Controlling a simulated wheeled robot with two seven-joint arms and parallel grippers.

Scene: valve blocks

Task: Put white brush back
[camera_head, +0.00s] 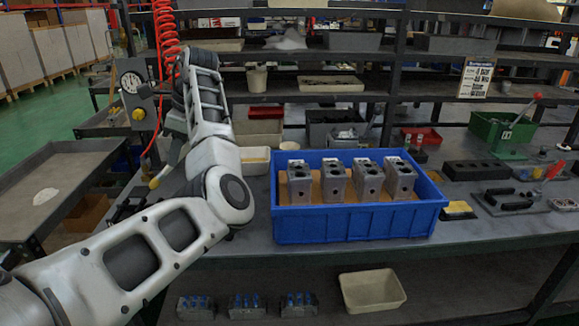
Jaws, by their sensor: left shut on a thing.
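My left arm comes in from the lower left, bends at the elbow and rises in front of the gauge post. My left gripper (174,155) is small and dark, partly hidden behind my own forearm, and points down. It is shut on a slim pale thing with a yellowish end, which looks like the white brush (160,177). The brush is tilted and held left of the blue crate, above the bench's left end. Its bristles cannot be made out. My right gripper is not in view.
A blue crate (353,226) with several grey valve blocks (334,181) stands on the bench. Pale bins (255,160) are behind my elbow. A gauge (131,82) and red coiled hose (166,30) are close to my forearm. A grey tray table (85,165) is at left.

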